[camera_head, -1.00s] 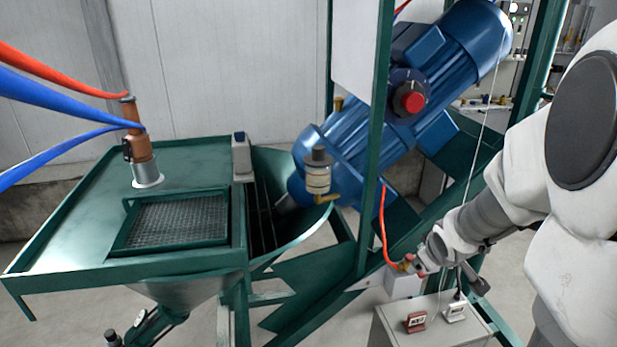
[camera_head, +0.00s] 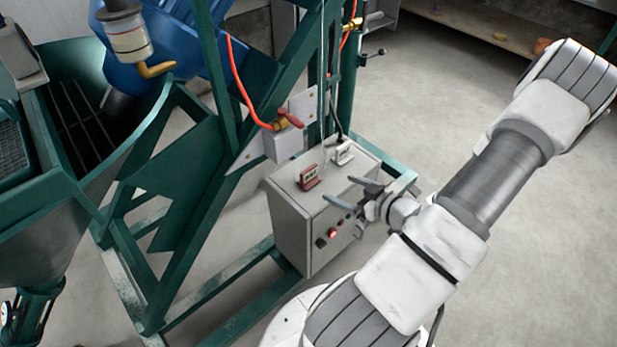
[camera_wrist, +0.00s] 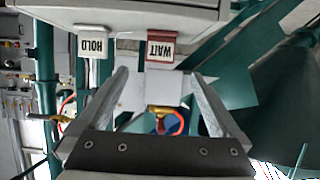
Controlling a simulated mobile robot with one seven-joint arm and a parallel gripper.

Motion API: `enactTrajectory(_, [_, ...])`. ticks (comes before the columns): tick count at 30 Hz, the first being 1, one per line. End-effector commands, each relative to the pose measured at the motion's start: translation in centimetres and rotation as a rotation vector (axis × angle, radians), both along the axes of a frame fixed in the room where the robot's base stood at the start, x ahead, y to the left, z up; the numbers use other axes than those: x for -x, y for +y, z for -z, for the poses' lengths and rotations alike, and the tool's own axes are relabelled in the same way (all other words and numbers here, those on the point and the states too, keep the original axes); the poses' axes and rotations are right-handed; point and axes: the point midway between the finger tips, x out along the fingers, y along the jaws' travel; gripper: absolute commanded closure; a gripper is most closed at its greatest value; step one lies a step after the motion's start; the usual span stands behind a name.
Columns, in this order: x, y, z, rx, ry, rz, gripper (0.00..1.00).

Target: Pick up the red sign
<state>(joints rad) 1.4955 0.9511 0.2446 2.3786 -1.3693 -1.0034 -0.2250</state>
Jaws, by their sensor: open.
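The red sign (camera_head: 309,177) stands on top of the grey control box (camera_head: 292,222), near its left part. In the wrist view the red sign (camera_wrist: 161,47) reads "WAIT" and appears upside down, ahead of and between the fingers. A white sign (camera_head: 343,153) stands behind and right of it on the box. In the wrist view the white sign (camera_wrist: 92,42) reads "HOLD". My gripper (camera_head: 357,194) is open and empty, right of the red sign, at the box's front right edge. The wrist view shows my gripper's two fingers (camera_wrist: 160,105) spread apart, touching neither sign.
A small grey box with a red-handled valve (camera_head: 287,120) and orange hose sits just behind the control box. Green frame beams (camera_head: 193,235) stand left of it. A hopper (camera_head: 45,235) is at the far left. The floor at right is clear.

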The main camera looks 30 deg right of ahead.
Motion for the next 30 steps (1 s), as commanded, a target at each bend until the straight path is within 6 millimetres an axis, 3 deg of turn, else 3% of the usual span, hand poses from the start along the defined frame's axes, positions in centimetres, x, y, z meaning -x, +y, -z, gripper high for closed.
enactTrajectory(5, [-2.4,0.5,1.2,-0.002,-0.007,-0.004,0.00])
enactTrajectory(15, [-9.0,1.4,4.0,-0.002,-0.005,-0.003,0.00])
enactTrajectory(25, [-11.6,1.7,5.0,0.000,-0.003,0.000,0.00])
enactTrajectory(30, [-14.0,2.1,6.1,0.000,-0.003,-0.001,0.00])
